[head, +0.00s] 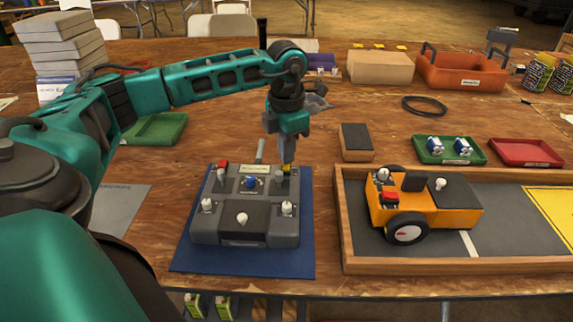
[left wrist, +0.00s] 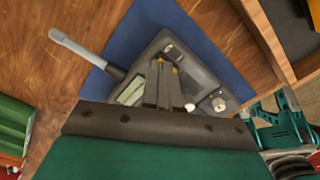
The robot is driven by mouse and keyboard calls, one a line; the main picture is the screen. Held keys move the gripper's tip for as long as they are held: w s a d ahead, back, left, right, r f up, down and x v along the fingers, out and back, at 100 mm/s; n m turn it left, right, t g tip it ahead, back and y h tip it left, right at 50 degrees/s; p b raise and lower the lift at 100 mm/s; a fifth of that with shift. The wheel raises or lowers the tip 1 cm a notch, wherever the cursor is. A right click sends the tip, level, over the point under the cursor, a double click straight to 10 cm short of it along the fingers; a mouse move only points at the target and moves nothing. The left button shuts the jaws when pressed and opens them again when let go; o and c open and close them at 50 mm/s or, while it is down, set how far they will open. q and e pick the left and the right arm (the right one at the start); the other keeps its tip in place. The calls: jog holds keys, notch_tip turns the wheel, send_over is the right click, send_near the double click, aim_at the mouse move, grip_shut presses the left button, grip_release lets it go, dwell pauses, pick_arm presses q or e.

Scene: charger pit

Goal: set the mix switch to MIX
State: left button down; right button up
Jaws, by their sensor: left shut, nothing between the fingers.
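The grey control box (head: 245,222) stands on a blue mat (head: 190,258). My left gripper (head: 287,167) points down, shut and empty, at the box's back right corner, by a small grey switch (head: 279,177). Whether it touches is unclear. In the left wrist view the shut fingers (left wrist: 168,72) overlap the box (left wrist: 197,72) and hide part of its top. My right gripper is out of view.
A wood-framed pit (head: 400,265) with an orange wheeled vehicle (head: 440,207) stands close right of the box. A grey handle (head: 260,150) sticks up behind the box. A green tray (head: 155,130) lies back left. Bare table lies between mat and pit.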

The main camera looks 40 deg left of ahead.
pick_arm(q)
jog(key=shift+f, duration=0.3)
jog(key=shift+r, duration=0.1)
notch_tip(320, 180, up, 7)
jog(key=p, duration=0.5)
jog(key=shift+p, duration=0.3)
dwell(0.6)
